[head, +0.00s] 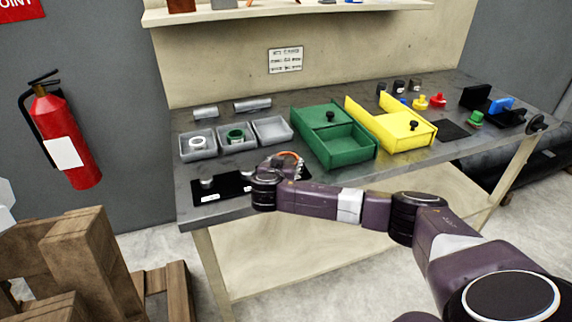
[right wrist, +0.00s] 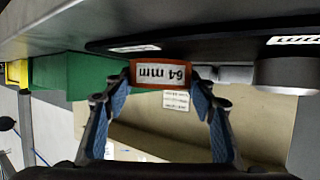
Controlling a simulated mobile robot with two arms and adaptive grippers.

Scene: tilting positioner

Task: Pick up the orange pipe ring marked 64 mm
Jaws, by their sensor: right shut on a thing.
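The orange pipe ring (right wrist: 148,84) shows its white label reading 64 mm, upside down, in the right wrist view. My right gripper (right wrist: 158,78) is shut on it, with a blue-padded finger on each side. In the head view only an orange arc of the ring (head: 291,155) shows over the workbench, at the hand of my right gripper (head: 287,168). The wrist and fingers hide the rest. The ring is close to the bench top in the wrist view; I cannot tell whether it touches. My left gripper is not in view.
A black mat (head: 228,189) with white labels and a grey piece lies by the bench's front edge. Grey trays (head: 199,154) stand behind it, one with a white ring and one with a green ring. Green (head: 347,168) and yellow (head: 415,147) boxes stand to the right.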

